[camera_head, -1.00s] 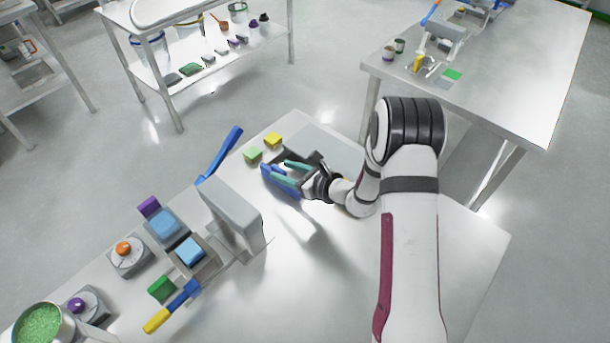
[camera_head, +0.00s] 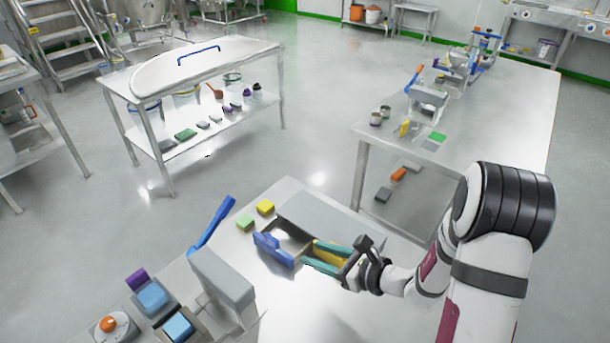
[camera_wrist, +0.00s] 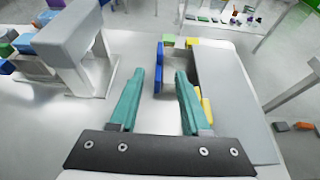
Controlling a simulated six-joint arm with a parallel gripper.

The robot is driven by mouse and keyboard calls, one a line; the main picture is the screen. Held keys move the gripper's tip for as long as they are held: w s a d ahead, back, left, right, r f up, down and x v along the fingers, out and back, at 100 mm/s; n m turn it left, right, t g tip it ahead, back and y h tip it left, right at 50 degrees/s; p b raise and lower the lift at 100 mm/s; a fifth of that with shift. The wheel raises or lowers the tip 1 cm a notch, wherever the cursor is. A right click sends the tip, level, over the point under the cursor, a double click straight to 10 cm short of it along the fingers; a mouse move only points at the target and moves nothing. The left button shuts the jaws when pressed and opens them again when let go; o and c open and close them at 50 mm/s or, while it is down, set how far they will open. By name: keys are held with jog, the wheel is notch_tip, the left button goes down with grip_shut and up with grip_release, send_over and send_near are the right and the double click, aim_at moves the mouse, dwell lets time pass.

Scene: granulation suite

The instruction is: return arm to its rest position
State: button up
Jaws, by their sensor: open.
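My gripper (camera_head: 318,257) is open, with two teal fingers apart and nothing held between them. It also shows in the wrist view (camera_wrist: 158,76). It hovers over the steel table (camera_head: 290,315), close to a low grey box (camera_head: 335,222) and a blue handle-like piece (camera_head: 270,250). In the wrist view the blue piece (camera_wrist: 158,68) appears between the fingertips, and I cannot tell whether they touch it. A yellow item (camera_head: 330,252) shows partly behind the fingers. My arm reaches in from the lower right.
A grey upright block (camera_head: 222,285) and a blue-handled lever (camera_head: 212,225) stand left of my gripper. Green (camera_head: 245,221) and yellow (camera_head: 265,207) blocks lie at the far edge. Another steel table (camera_head: 490,120) stands behind right, across open floor.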

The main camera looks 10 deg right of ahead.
jog(key=s+a+r+n+g+y, duration=0.2)
jog(key=s+a+r+n+g, duration=0.5)
jog(key=s+a+r+n, duration=0.4)
jog(key=s+d+n+g+h, duration=0.1)
jog(key=s+d+n+h, duration=0.3)
jog(key=s, duration=0.4)
jog(key=s+d+n+g+h, duration=0.1)
jog(key=s+d+n+h, duration=0.4)
jog(key=s, duration=0.4)
jog(key=shift+d+f+n+g+h, duration=0.35)
jog(key=shift+d+n, duration=0.1)
jog(key=shift+n, duration=0.25)
